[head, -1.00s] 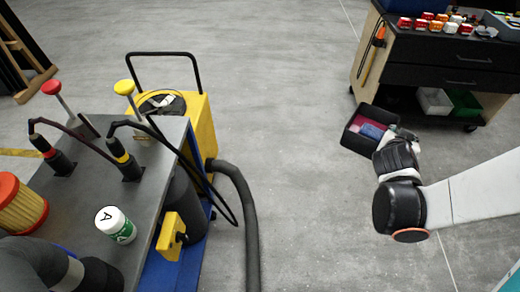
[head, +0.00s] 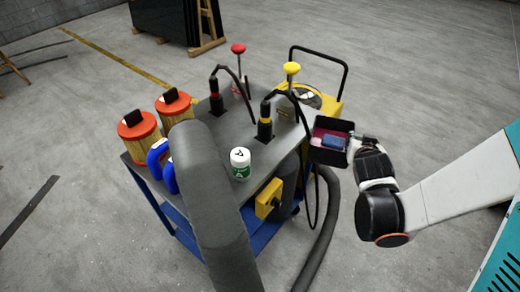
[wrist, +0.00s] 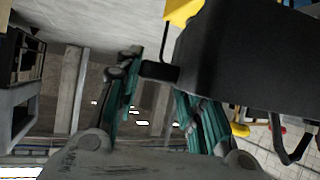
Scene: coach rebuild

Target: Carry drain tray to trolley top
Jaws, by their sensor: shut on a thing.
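My gripper (head: 357,146) is shut on the drain tray (head: 331,127), a black open box with pink and blue contents. In the head view it holds the tray in the air just right of the trolley top (head: 226,140), a grey surface on a blue frame. The tray's left side overlaps the trolley's right edge in the picture; I cannot tell the height gap. In the wrist view the tray's dark wall (wrist: 245,60) fills the upper right, beside the green-padded fingers (wrist: 160,75). The grip itself is partly hidden in the head view.
A white bottle (head: 240,163) marked A stands on the trolley top. Two orange-capped filters (head: 139,133) and blue bottles (head: 159,157) are at left. Red and yellow knobbed plungers and cabled plugs (head: 265,125) stand at the back. A yellow wheeled machine (head: 325,108) and hose (head: 322,235) are nearby.

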